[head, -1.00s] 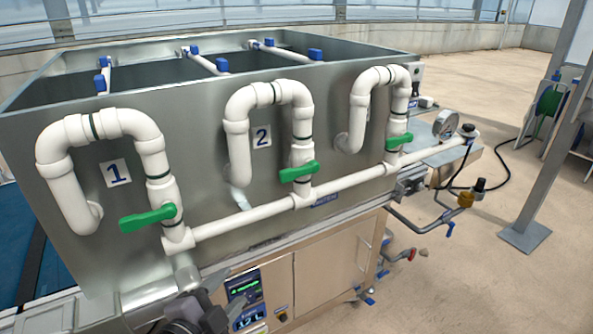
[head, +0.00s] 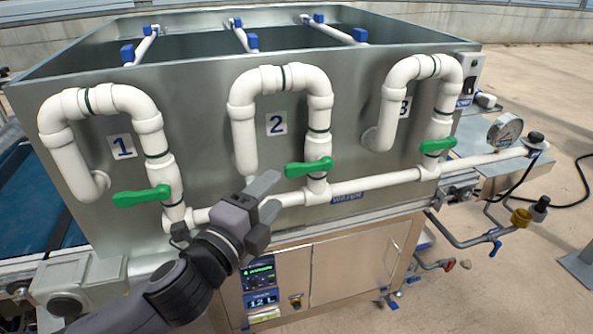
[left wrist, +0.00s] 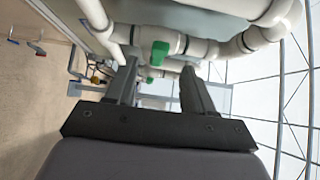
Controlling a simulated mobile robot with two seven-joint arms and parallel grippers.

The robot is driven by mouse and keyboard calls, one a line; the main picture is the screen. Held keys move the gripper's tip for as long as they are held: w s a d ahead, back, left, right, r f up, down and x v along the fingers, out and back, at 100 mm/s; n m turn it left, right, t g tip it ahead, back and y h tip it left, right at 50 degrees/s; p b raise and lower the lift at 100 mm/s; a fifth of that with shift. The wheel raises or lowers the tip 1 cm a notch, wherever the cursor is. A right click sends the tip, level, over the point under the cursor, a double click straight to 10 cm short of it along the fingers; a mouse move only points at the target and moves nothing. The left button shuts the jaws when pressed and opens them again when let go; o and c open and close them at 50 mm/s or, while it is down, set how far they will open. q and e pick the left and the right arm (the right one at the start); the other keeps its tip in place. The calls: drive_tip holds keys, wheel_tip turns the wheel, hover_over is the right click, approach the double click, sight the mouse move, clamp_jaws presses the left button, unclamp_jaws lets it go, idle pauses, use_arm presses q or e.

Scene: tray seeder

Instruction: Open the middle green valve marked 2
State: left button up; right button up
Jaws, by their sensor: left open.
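The green valve handle 2 (head: 308,167) is a lever on the middle white pipe, beside the plate marked 2 (head: 277,123). It lies roughly level, across the upright pipe, with its free end toward the left. My left gripper (head: 269,196) is open and empty, just left of and below that free end, apart from it. In the left wrist view the left gripper's fingers (left wrist: 158,88) stand apart. A near green handle (left wrist: 160,53), apparently valve 2, shows beyond and between them. My right gripper is not in view.
Green handle 1 (head: 143,196) is on the left pipe and green handle 3 (head: 438,145) on the right pipe. A white horizontal pipe (head: 375,184) runs beneath. A pressure gauge (head: 505,131) stands at the right. A control panel (head: 260,284) is below the tank (head: 200,150).

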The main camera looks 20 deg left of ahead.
sight(291, 174)
use_arm(q)
drive_tip(key=shift+w+d+p, duration=0.2)
drive_tip(key=shift+w, duration=0.95)
drive_tip(key=shift+w+d+p, duration=0.2)
drive_tip(key=shift+w+d, duration=0.05)
drive_tip(key=shift+w, duration=0.85)
drive_tip(key=shift+w+d+p, duration=0.2)
drive_tip(key=shift+w, duration=0.95)
clamp_jaws()
